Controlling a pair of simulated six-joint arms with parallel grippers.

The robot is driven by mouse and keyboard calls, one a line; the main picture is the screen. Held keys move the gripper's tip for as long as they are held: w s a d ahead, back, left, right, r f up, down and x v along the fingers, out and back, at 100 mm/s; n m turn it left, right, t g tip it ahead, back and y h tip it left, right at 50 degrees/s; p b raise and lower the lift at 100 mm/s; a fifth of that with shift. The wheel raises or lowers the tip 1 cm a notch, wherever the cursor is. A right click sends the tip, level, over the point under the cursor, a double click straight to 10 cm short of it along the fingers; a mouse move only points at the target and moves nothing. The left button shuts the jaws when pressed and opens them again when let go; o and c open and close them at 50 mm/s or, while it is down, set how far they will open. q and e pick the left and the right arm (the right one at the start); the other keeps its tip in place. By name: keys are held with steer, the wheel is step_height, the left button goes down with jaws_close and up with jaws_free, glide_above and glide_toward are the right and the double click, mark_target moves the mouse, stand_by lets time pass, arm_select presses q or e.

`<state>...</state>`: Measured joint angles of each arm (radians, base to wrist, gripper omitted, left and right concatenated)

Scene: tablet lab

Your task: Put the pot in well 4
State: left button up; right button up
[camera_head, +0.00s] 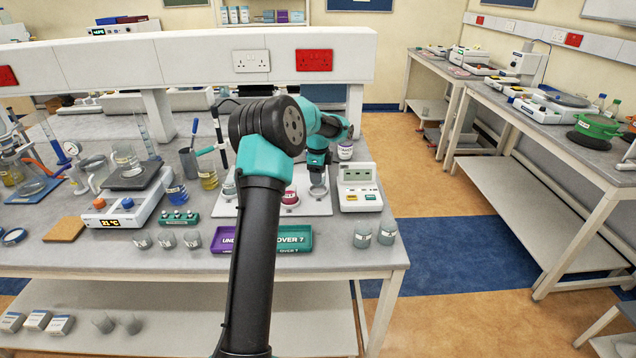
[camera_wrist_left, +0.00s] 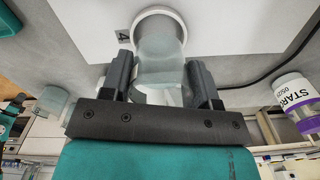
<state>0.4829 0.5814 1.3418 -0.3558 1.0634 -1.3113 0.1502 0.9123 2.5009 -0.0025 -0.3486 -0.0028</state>
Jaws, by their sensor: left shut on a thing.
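My left gripper (camera_head: 318,172) is shut on a small translucent pot (camera_wrist_left: 158,62), which sits between the two dark fingers in the left wrist view (camera_wrist_left: 163,85). The pot also shows below the jaws in the head view (camera_head: 318,190). It is at the right part of the white board (camera_head: 322,208). In the wrist view its round end is by a small mark that looks like a 4 (camera_wrist_left: 123,36) on the board. I cannot tell whether it rests in the well or is just above it. My right gripper is not in view.
A pot with red contents (camera_head: 290,198) stands on the board left of the gripper. A white device with a display (camera_head: 360,190) stands close on the right. A purple tray and a green tray (camera_head: 292,240) lie in front. Two pots (camera_head: 387,232) stand near the bench's right corner.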

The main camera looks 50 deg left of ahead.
arm_select(q)
steer(key=shift+f, duration=1.75)
steer(key=shift+f, duration=0.15)
steer(key=o, duration=0.9)
steer(key=shift+o, duration=0.2)
step_height(320, 180, up, 12)
steer(key=shift+r, duration=0.2)
